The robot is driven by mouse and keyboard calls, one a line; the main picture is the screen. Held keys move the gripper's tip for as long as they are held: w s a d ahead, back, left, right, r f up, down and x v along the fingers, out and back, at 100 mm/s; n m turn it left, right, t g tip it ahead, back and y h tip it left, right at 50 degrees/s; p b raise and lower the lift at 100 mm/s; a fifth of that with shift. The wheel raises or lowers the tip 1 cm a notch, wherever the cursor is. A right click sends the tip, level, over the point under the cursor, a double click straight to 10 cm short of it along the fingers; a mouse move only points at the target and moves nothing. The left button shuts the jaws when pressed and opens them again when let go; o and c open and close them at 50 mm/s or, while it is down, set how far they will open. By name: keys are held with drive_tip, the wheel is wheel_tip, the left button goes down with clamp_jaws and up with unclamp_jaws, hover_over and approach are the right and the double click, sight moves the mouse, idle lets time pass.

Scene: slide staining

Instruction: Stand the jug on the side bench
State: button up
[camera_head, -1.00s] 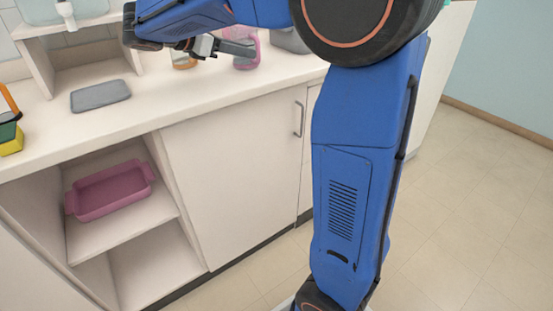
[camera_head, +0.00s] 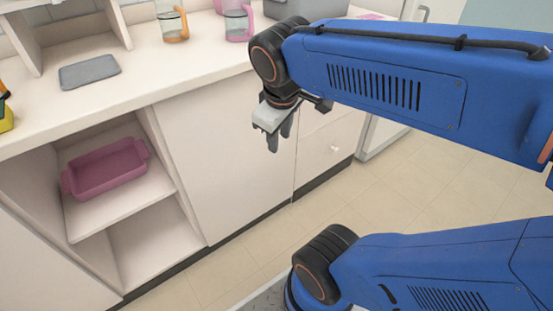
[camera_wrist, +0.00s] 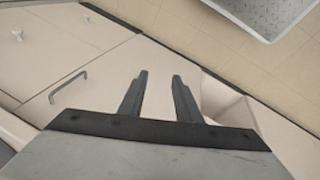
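Two clear jugs stand on the counter at the top of the head view. One has an orange base and handle (camera_head: 175,22), the other a pink base and handle (camera_head: 238,22); the frame edge cuts both off at the top. I cannot tell which is the task's jug, or which surface is the side bench. My gripper (camera_head: 279,142) points down in front of the cupboard fronts, below and to the right of the jugs. In the wrist view its two fingers (camera_wrist: 160,75) are apart with nothing between them.
The pale counter (camera_head: 140,88) holds a grey flat pad (camera_head: 89,72) and a grey box (camera_head: 305,9) at the back. A pink tray (camera_head: 106,170) sits on the open shelf below. A cupboard handle (camera_wrist: 68,86) shows in the wrist view. Open floor lies right of the cupboards.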

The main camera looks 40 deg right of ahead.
drive_tip(key=s+a+f+m+y, duration=0.1)
drive_tip(key=m, duration=0.1)
drive_tip(key=s+a+f+m+t+y, duration=0.1)
drive_tip(key=s+a+f, duration=0.1)
drive_tip(key=shift+s+a+f+m+t, duration=0.2)
drive_tip(key=shift+m+t, duration=0.1)
drive_tip(key=shift+m, duration=0.1)
drive_tip(key=shift+d, duration=0.1)
idle(0.9)
